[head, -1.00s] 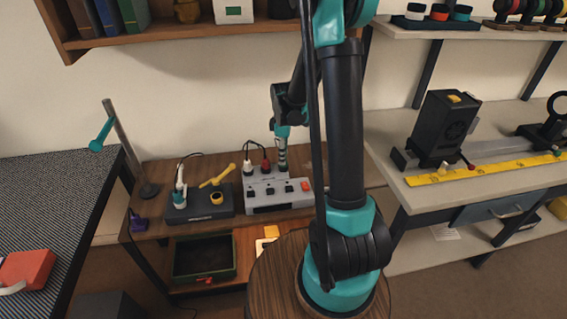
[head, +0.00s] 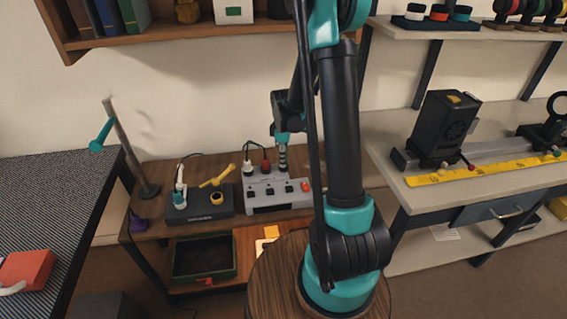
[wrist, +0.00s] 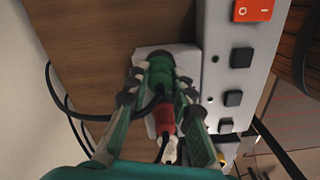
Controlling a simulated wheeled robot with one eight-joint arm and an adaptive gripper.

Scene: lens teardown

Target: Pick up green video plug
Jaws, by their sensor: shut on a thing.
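The green video plug (wrist: 161,74) is between the two fingers of my gripper (wrist: 160,80) in the wrist view, and the fingers are shut on it. The plug stands over a pale square plate at the side of the grey switch box (wrist: 224,85); I cannot tell whether it is still seated there. In the head view my gripper (head: 282,160) points down at the back right of the switch box (head: 278,206), and the green plug is not clearly visible there.
A red plug (wrist: 164,116) sits close beside the green one, with a white plug (wrist: 169,150) beyond. Dark cables loop at the left in the wrist view.

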